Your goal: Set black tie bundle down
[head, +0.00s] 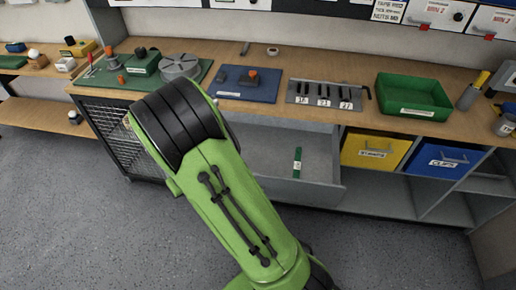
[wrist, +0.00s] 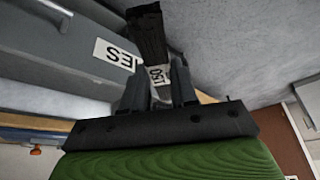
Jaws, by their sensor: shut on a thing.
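In the wrist view my gripper (wrist: 155,88) is shut on the black tie bundle (wrist: 147,32), around its white band marked 150. The bundle sticks out beyond the fingertips. A grey drawer front (wrist: 70,50) with a white label that seems to read TIES upside down lies close beside it. In the head view my gripper and the black bundle are hidden behind my green arm. An open grey drawer (head: 258,158) shows under the bench, with a green bundle (head: 297,163) lying inside.
The wooden bench (head: 350,72) carries a blue board (head: 248,84), a grey holder of black keys (head: 326,96) and a green tray (head: 413,94). Yellow (head: 372,150) and blue (head: 438,160) bins sit below, right of the drawer. The floor in front is clear.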

